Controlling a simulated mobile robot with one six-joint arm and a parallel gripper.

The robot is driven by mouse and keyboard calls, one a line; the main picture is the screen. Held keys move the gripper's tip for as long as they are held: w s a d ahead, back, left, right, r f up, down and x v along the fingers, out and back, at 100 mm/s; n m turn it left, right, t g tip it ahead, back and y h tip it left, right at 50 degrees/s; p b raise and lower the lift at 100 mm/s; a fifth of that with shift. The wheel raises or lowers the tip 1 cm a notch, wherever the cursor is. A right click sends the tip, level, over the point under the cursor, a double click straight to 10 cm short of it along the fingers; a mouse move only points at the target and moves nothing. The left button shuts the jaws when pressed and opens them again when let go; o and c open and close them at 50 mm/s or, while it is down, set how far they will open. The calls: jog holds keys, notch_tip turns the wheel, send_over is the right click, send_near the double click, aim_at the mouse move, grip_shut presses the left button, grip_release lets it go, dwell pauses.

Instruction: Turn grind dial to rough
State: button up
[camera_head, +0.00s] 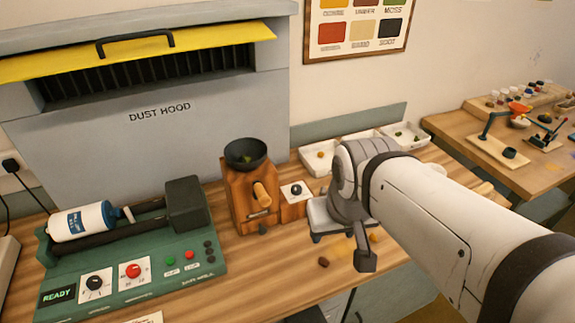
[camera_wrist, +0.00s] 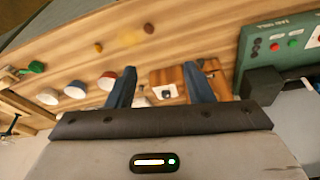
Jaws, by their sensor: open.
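The wooden grinder (camera_head: 250,196) with a dark bowl on top stands on the bench. The grind dial (camera_head: 296,190) is a small dark knob on a white plate at the grinder's right side. My gripper (camera_head: 341,250) hangs over the bench to the right of the dial, open and apart from it. In the wrist view, my open gripper (camera_wrist: 158,66) has its two blue-grey fingers spread and empty. The dial's white plate (camera_wrist: 163,91) shows beyond and between them, and the grinder (camera_wrist: 208,68) shows by the right finger. The dial's setting is too small to read.
A green mill (camera_head: 130,255) with a white jar, knobs and a READY display stands left of the grinder. White trays (camera_head: 320,160) stand behind my gripper. A brown lump (camera_head: 323,262) lies on the bench front. The dust hood (camera_head: 150,110) blocks the back.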

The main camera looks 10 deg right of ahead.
jog(key=shift+o, duration=0.2)
jog(key=shift+w+r, duration=0.15)
jog(key=shift+w, duration=0.1)
jog(key=m+g+b, duration=0.1)
jog(key=m+g, duration=0.1)
jog(key=g, duration=0.1)
send_over(297, 187)
notch_tip(297, 187, down, 10)
jog(key=shift+a+f, duration=0.1)
notch_tip(297, 187, down, 8)
jog(key=shift+r+p, duration=0.2)
jog(key=shift+p, duration=0.45)
jog(key=c, duration=1)
jog(key=shift+o, duration=0.2)
